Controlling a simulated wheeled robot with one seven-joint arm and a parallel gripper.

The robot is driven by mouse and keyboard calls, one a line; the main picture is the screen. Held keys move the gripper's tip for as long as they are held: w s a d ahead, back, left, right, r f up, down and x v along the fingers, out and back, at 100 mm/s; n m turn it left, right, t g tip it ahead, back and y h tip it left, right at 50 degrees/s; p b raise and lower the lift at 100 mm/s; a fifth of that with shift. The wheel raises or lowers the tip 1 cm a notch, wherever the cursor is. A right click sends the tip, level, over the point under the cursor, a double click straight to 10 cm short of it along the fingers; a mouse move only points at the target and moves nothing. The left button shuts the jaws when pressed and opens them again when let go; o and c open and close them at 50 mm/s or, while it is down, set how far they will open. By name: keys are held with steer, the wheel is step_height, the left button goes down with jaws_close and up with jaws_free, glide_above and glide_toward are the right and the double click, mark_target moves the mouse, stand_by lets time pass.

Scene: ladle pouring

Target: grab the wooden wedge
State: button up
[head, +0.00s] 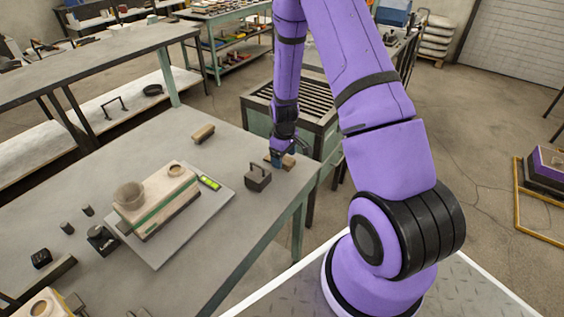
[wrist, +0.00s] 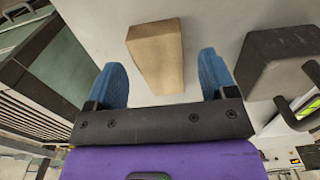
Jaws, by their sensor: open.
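The wooden wedge (wrist: 155,52) is a plain light-brown block lying on the grey table, narrower at its end nearer my gripper. My gripper (wrist: 162,72) is open with its two blue fingers spread. In the wrist view the wedge's narrower end shows in the gap between the fingers, with visible space on both sides. In the head view my gripper (head: 277,159) is low at the table's far right corner, and part of the wedge (head: 289,162) shows beside it. The fingers hide some of the wedge there.
A dark weight with a handle (head: 258,177) stands close by; it also shows right of the fingers in the wrist view (wrist: 275,62). A brush-like wooden piece (head: 203,132) lies farther left. A mould assembly on a plate (head: 158,258) takes up the table's middle. A slatted bench (head: 315,118) stands behind.

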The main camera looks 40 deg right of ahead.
steer(key=shift+f, duration=0.55)
steer(key=c, duration=1)
